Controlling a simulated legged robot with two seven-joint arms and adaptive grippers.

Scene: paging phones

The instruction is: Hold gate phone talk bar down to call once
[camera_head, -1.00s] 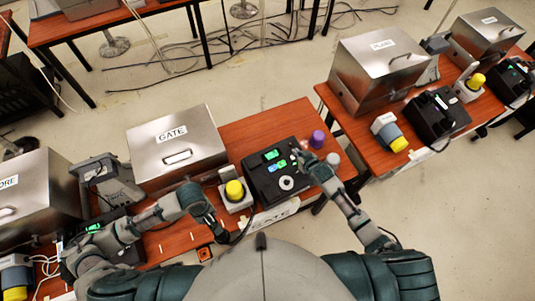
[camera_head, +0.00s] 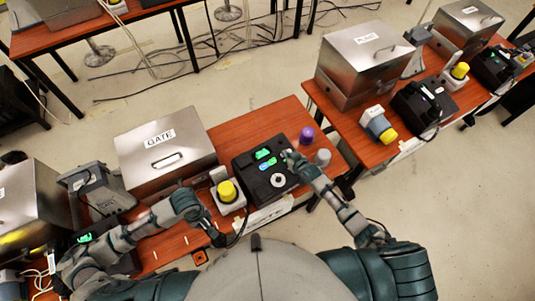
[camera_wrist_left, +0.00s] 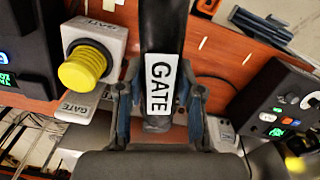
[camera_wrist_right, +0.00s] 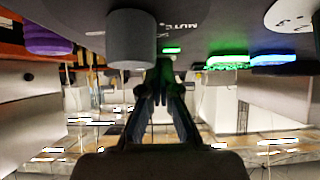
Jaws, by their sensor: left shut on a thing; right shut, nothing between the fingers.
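The black gate phone base (camera_head: 250,173) stands on the table below the metal GATE box, with lit green and blue panels and a round white dial. My right gripper (camera_head: 288,155) is shut and empty at the base's upper right. In the right wrist view its fingertips (camera_wrist_right: 162,68) are close to the panel by a small green light and the word MUTE; whether they touch is unclear. My left gripper (camera_head: 212,236) is left of the base. In the left wrist view it (camera_wrist_left: 160,110) is shut around the black GATE handset (camera_wrist_left: 165,35). I cannot make out the talk bar.
A yellow button (camera_head: 227,191) on a pale box sits left of the base. The metal GATE box (camera_head: 165,147) is behind. Another phone table is at right.

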